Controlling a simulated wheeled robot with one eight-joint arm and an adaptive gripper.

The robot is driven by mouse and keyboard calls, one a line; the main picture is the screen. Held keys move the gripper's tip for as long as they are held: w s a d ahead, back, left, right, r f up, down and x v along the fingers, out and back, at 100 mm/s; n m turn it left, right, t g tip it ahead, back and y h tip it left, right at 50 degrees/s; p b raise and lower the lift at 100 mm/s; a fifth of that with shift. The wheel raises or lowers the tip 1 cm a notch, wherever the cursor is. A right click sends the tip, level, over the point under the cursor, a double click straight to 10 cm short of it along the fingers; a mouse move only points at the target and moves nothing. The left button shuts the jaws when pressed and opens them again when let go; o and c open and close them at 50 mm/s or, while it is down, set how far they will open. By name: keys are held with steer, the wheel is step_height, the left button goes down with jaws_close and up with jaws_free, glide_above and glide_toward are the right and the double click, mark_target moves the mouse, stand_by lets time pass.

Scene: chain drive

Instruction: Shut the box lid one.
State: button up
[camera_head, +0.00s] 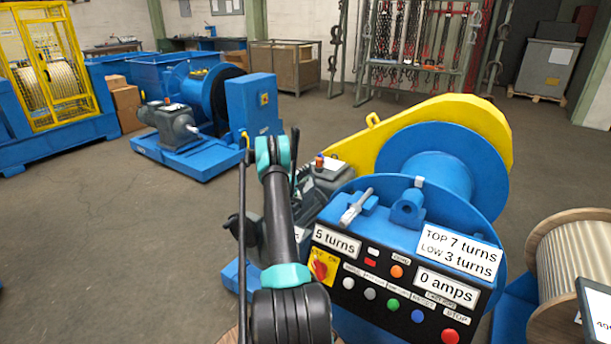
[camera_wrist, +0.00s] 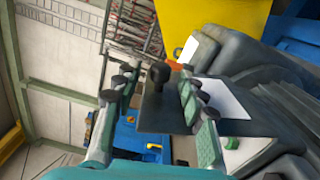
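In the wrist view, a dark flat plate (camera_wrist: 168,108) with a black knob (camera_wrist: 159,73) stands beside a grey motor-like housing (camera_wrist: 245,58). It looks like an open box lid, but I cannot be sure. A pale panel (camera_wrist: 228,98) shows behind the right finger. My gripper (camera_wrist: 155,105) is open, with one finger on each side of the plate; I cannot tell whether either touches it. In the head view, a small grey box (camera_head: 333,168) sits on the machine behind the control panel. My arm hides part of that area and the gripper is hard to make out.
The control panel (camera_head: 395,285) with buttons and the blue drum (camera_head: 440,175) are right of my arm. The yellow guard (camera_head: 440,112) rises behind. A wooden cable reel (camera_head: 572,265) stands at right. Floor at left is clear up to another blue machine (camera_head: 195,150).

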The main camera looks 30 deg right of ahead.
steer(key=shift+s, duration=0.1)
steer(key=v, duration=1.2)
steer(key=shift+c, duration=0.5)
